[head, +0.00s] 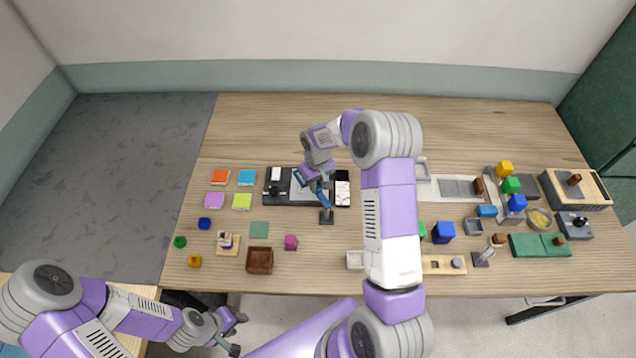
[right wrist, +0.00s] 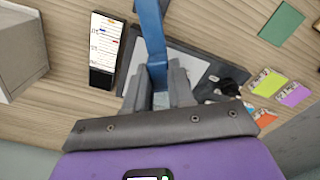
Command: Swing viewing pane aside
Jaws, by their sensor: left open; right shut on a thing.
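A dark flat device (head: 283,198) with a light panel, which may be the viewing pane (right wrist: 187,72), lies on the table. A blue bar (head: 322,196) slants over its right part toward a small dark stand (head: 326,217). My right gripper (head: 313,180) is shut on the blue bar, which also runs up between the fingers in the right wrist view (right wrist: 151,35). The right gripper hides part of the device. My left gripper (head: 234,333) is open and empty, off the table's front edge at the lower left.
A card with printed marks (head: 342,188) lies right of the device. Several coloured squares (head: 243,201) lie to its left. My right arm covers the table's middle. The table's back strip is clear.

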